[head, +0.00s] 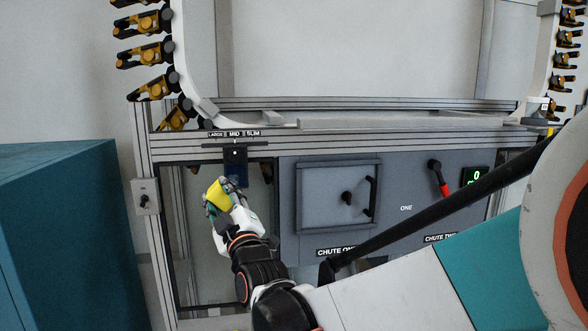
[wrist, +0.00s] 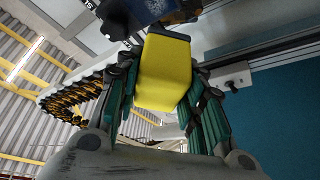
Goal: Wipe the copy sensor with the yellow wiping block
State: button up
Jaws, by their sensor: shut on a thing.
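The yellow wiping block (head: 217,193) is held in my gripper (head: 221,198). In the wrist view the yellow block (wrist: 164,73) sits upright between the green-sided fingers of my gripper (wrist: 162,78), which are shut on it. A dark unit with a blue face (head: 236,170), which looks like the copy sensor, hangs below the LARGE MID SLIM label (head: 234,134). The block is just below and left of it in the head view. In the wrist view the dark blue speckled unit (wrist: 160,10) is right beyond the block's top; I cannot tell whether they touch.
A grey panel with a CHUTE ONE door (head: 325,215) and a red-handled lever (head: 440,180) is to the right. A switch box (head: 146,197) is on the left post. A teal cabinet (head: 65,235) stands at left. Yellow-black conveyor grippers (head: 145,55) hang above.

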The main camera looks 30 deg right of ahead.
jog(key=shift+w+d+f, duration=0.1)
jog(key=shift+w+d, duration=0.15)
jog(key=shift+w, duration=0.6)
jog(key=shift+w+d+r, duration=0.1)
jog(key=shift+w+d, duration=0.2)
jog(key=shift+w, duration=0.5)
jog(key=shift+w+d+f, duration=0.1)
jog(key=shift+w+d, duration=0.15)
jog(key=shift+w, duration=0.6)
jog(key=shift+w+d+b, duration=0.15)
jog(key=shift+w+b, duration=0.05)
jog(key=shift+w, duration=0.3)
jog(key=shift+w+d+b, duration=0.15)
jog(key=shift+w+b, duration=0.05)
jog(key=shift+w, duration=0.3)
jog(key=shift+s+d, duration=0.25)
jog(key=shift+d, duration=0.35)
jog(key=shift+s+d, duration=0.25)
jog(key=shift+d, duration=0.4)
jog(key=shift+s+d, duration=0.25)
jog(key=shift+d, duration=0.35)
jog(key=shift+w+d+b, duration=0.1)
jog(key=shift+b, duration=0.25)
jog(key=shift+w+a, duration=0.35)
jog(key=shift+a, duration=0.6)
jog(key=shift+w+a, duration=0.3)
jog(key=shift+a, duration=0.6)
